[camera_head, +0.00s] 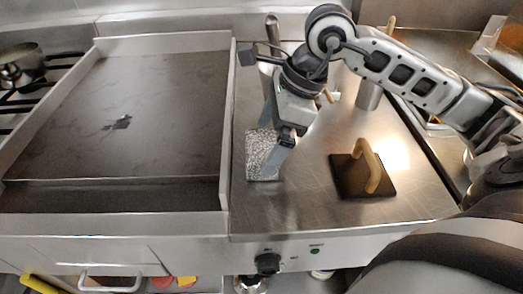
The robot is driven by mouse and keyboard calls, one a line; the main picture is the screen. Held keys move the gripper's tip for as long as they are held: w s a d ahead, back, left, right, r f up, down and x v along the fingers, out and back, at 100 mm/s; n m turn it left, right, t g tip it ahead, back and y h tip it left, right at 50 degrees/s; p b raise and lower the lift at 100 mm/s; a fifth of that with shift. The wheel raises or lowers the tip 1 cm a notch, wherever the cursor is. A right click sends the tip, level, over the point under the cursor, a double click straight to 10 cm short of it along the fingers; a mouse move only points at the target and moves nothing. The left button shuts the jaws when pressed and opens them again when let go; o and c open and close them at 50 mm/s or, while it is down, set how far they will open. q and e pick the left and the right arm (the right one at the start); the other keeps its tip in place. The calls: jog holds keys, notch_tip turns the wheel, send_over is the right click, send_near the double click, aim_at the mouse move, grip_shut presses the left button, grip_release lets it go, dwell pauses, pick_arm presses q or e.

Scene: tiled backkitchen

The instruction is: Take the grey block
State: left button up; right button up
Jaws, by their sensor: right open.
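The grey block (260,158), speckled, stands on the steel counter (300,205) just right of the griddle. My right gripper (271,142) points down at the block from above. Its jaws are open, with one finger over the block's right side and the other by its upper edge. The fingers hide part of the block. I cannot tell whether they touch it. My left gripper is not in view.
A dark square press with a tan handle (371,170) lies right of the block. A metal cylinder (368,95) stands behind it. The griddle (150,100) with raised rims fills the left. The counter in front of the block is clear.

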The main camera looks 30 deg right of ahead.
aim_at(264, 144)
jog(key=x, duration=0.2)
jog(key=shift+a+f, duration=0.1)
jog(key=shift+f, duration=0.25)
jog(key=shift+w+a+f, duration=0.1)
jog(key=shift+w+f, duration=0.1)
jog(key=shift+f, duration=0.25)
jog(key=c, duration=1.1)
jog(key=shift+o, duration=0.2)
jog(key=shift+r, duration=0.15)
